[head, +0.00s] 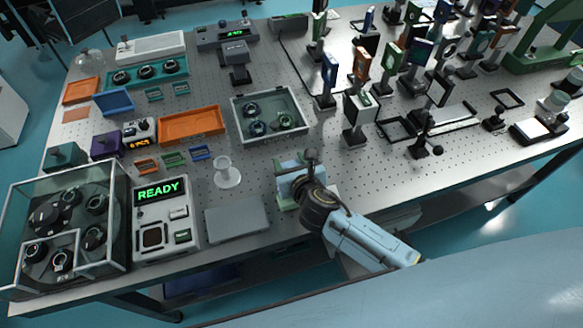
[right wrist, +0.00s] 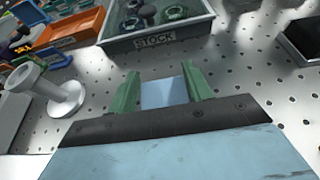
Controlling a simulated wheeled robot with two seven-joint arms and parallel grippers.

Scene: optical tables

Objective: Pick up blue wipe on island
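The blue wipe (right wrist: 164,92) is a flat, light blue square in the right wrist view. It lies between the two green fingers of my right gripper (right wrist: 162,85), with its sides close against both. I cannot tell whether the fingers press on it or only stand around it. In the head view my right gripper (head: 290,182) is low over the front edge of the perforated table (head: 260,180), and light blue shows among its fingers. My left gripper is not in view.
A clear-walled stock bin (head: 270,115) stands behind my right gripper. A white spool-like stand (head: 227,172) and a grey plate (head: 237,222) are to its left. The READY device (head: 165,220) is further left. Several optics mounts (head: 360,118) crowd the right side.

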